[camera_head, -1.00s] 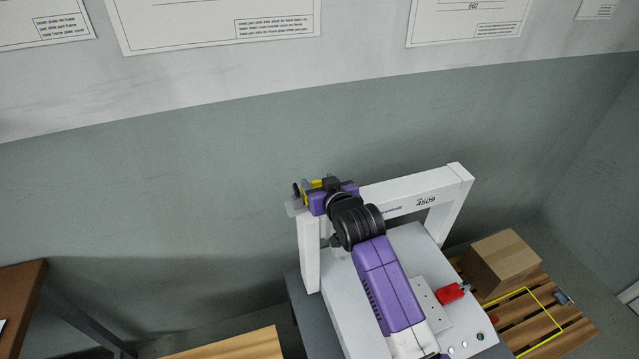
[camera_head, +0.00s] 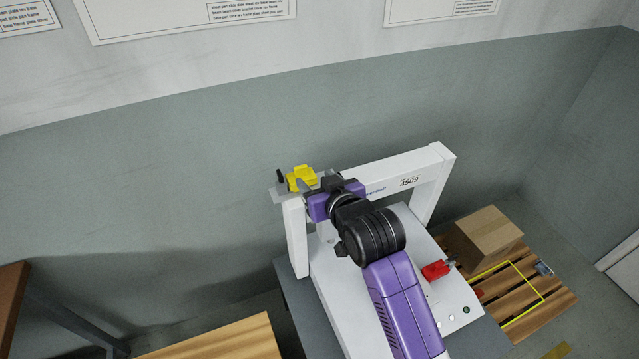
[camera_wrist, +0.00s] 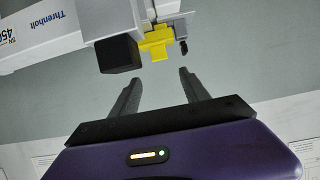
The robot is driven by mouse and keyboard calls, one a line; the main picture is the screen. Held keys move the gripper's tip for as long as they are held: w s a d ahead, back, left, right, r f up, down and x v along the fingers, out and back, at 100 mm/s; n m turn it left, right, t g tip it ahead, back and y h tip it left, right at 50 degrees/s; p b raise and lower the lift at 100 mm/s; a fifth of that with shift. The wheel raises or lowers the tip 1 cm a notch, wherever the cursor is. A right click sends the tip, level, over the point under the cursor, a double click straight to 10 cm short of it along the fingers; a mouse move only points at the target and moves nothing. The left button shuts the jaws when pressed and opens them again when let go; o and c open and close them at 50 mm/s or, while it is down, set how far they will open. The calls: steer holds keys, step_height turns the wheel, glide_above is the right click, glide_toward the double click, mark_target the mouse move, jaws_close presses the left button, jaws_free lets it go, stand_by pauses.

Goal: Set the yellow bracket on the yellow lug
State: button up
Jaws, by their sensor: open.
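A yellow piece (camera_head: 301,178) sits at the upper left end of the white gantry (camera_head: 385,176). In the wrist view the yellow piece (camera_wrist: 157,43) is stepped and sits against a pale mount, between a large black block and a small dark part. I cannot tell bracket and lug apart in it. My gripper (camera_wrist: 158,75) is open, with nothing between its fingers. The fingertips point at the yellow piece and stand a little short of it. In the head view my purple and black wrist hides part of the gantry's left end.
A white console below the gantry carries a red part (camera_head: 436,270). A cardboard box (camera_head: 487,236) stands on a slatted wooden pallet (camera_head: 528,291) at the right. A wooden tabletop (camera_head: 215,345) is at the lower left.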

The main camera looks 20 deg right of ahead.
steer(key=shift+v, duration=0.85)
steer(key=s+a+f, duration=0.1)
steer(key=s+f, duration=0.3)
steer(key=s, duration=0.8)
steer(key=s+f, duration=0.5)
steer(key=s, duration=0.7)
steer(key=s+r, duration=0.4)
steer(key=s, duration=0.6)
steer(key=s+d+r+t, duration=0.1)
steer(key=s+r, duration=0.3)
steer(key=s, duration=0.5)
steer(key=shift+s+r, duration=0.15)
steer(key=shift+s, duration=0.25)
